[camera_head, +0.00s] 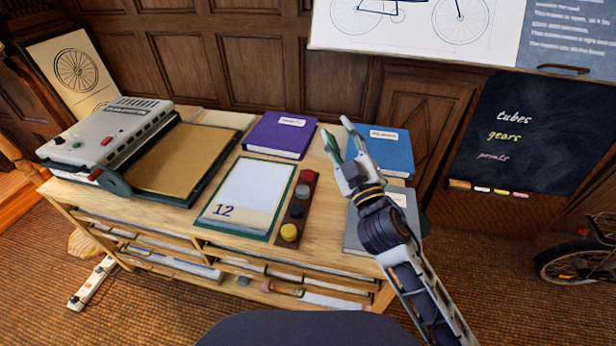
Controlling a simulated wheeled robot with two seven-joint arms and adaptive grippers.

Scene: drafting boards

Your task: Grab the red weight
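The red weight (308,176) stands at the far end of a narrow dark holder (283,222) on the wooden drafting table. A grey weight (302,191), a dark one and a yellow weight (289,232) sit nearer in the same row. My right gripper (337,130) comes in from the lower right, above the table. Its fingers are apart with nothing visible between them, and in the picture they lie up and to the right of the red weight, not touching it. My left gripper is not in view.
A framed sheet marked 12 (247,195) lies left of the holder. A purple book (279,136) lies behind it; a blue book (385,152) and a grey book (362,232) lie to the right. A grey machine (110,140) and a tan board (177,160) fill the left side.

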